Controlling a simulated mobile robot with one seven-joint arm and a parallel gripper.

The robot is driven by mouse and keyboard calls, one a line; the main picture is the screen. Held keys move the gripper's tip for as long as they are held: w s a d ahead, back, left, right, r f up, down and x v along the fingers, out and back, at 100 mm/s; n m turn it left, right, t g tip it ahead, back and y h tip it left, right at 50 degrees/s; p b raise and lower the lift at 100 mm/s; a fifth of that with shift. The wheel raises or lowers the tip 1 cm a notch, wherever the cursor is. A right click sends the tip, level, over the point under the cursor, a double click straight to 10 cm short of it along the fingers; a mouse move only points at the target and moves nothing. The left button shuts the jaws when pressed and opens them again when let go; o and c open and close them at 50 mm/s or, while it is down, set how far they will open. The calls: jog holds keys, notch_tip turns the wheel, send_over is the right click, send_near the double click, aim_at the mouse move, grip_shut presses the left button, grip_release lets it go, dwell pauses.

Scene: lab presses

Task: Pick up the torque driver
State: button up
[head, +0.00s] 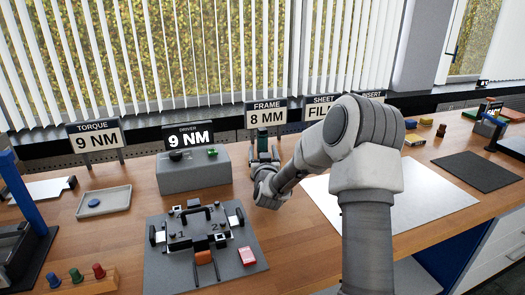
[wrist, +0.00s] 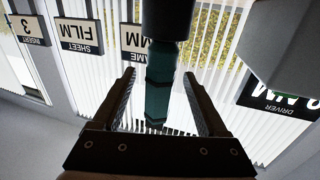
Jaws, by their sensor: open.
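The torque driver has a teal grip (wrist: 158,85) and a thick black part (wrist: 167,18) in the wrist view. In the head view a dark green piece of it (head: 263,139) shows upright just beyond my gripper (head: 264,157), below the 8 MM sign. In the wrist view my gripper (wrist: 159,75) is open. Its two dark fingers stand on either side of the teal grip, with a visible gap on each side. The driver's lower part is hidden in the head view by my gripper and wrist.
A grey driver box (head: 194,171) with the 9 NM display stands left of my gripper. A dark fixture mat (head: 205,250) with clamps lies in front. A grey tray (head: 102,202) is at left. A white sheet (head: 425,200) lies right, partly behind my arm. Signs line the back.

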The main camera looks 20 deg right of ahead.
jog(key=shift+w+d, duration=0.15)
jog(key=shift+w, duration=0.4)
jog(key=shift+r, duration=0.15)
grip_shut()
